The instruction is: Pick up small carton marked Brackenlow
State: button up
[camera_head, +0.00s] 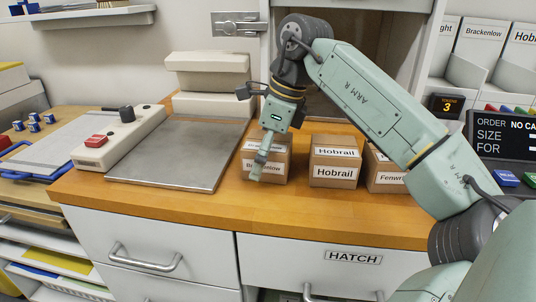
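The small brown carton marked Brackenlow (279,158) stands on the wooden counter. Its front label is partly covered, but the letters at both ends show. My gripper (258,168) points down at this carton, and a finger crosses its front face. The other finger is hidden, so I cannot tell whether the gripper is open around the carton or shut on it. The carton appears upright on the counter. A similar carton marked Hobrail (335,172) stands to its right with a gap between. A third carton, its label partly reading Fernw (389,184), is partly hidden by my arm.
A flat grey plate (178,152) and a control box with a red button (118,137) lie left of the cartons. Stacked pale boxes (208,105) stand behind the plate. A shelf compartment labelled Brackenlow (482,33) and a dark order display (507,136) are at the right.

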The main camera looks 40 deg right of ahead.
jog(key=shift+f, duration=0.25)
dwell(0.3)
jog(key=c, duration=1.3)
